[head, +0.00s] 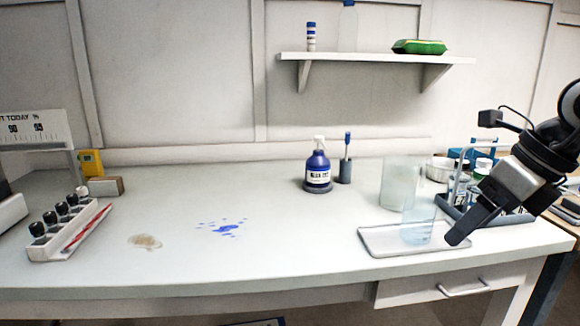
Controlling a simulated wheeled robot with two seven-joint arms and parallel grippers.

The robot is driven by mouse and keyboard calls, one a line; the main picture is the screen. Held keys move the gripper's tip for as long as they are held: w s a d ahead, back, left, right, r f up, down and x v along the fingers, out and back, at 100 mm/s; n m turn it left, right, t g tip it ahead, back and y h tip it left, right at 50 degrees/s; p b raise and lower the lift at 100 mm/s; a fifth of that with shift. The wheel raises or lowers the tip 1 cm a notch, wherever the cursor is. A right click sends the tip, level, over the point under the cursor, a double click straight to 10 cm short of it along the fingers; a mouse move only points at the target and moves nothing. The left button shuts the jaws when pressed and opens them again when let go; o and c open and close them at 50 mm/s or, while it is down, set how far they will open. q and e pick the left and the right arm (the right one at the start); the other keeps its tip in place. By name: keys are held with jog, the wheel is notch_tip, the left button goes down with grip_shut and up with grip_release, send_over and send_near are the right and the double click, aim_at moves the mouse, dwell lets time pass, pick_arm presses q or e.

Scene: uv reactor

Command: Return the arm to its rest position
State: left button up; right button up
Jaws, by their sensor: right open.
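My right arm comes in from the right edge. Its black and silver gripper (464,230) points down and to the left, over the right end of a pale tray (380,244). The gripper is open and I see nothing held in it; one finger largely hides the other. A clear beaker (418,222) stands on the tray, just left of the fingertips, with a small gap in the picture. My left gripper is not in view.
A larger clear vessel (397,184) stands behind the tray. A blue spray bottle (318,170) stands at the back. A blue spill (226,228) and brown stain (145,241) mark the otherwise clear middle-left bench.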

jog(key=s+a+f+m+g+y+p, duration=0.1)
jog(key=s+a+f+m+y, duration=0.1)
jog(key=a+y, duration=0.75)
jog(key=s+a+f+m+y, duration=0.1)
jog(key=s+a+m+y, duration=0.2)
jog(key=a+y, duration=0.7)
jog(key=w+d+f+m+t+h+p, duration=0.1)
jog(key=d+f+m+t+h, duration=0.1)
jog(key=f+m+t+h, duration=0.9)
jog(key=w+d+f+m+t+h, duration=0.2)
jog(key=f+m+t+h, duration=0.25)
jog(key=m, duration=1.25)
jog(key=s+d+f+m+g+h, duration=0.1)
jog(key=s+f+m+g+h, duration=0.3)
jog(key=s+f+m+g, duration=0.3)
jog(key=s+f, duration=0.5)
jog(key=f, duration=0.2)
jog(key=shift+d+f+p, duration=0.25)
jog(key=shift+f+p, duration=0.15)
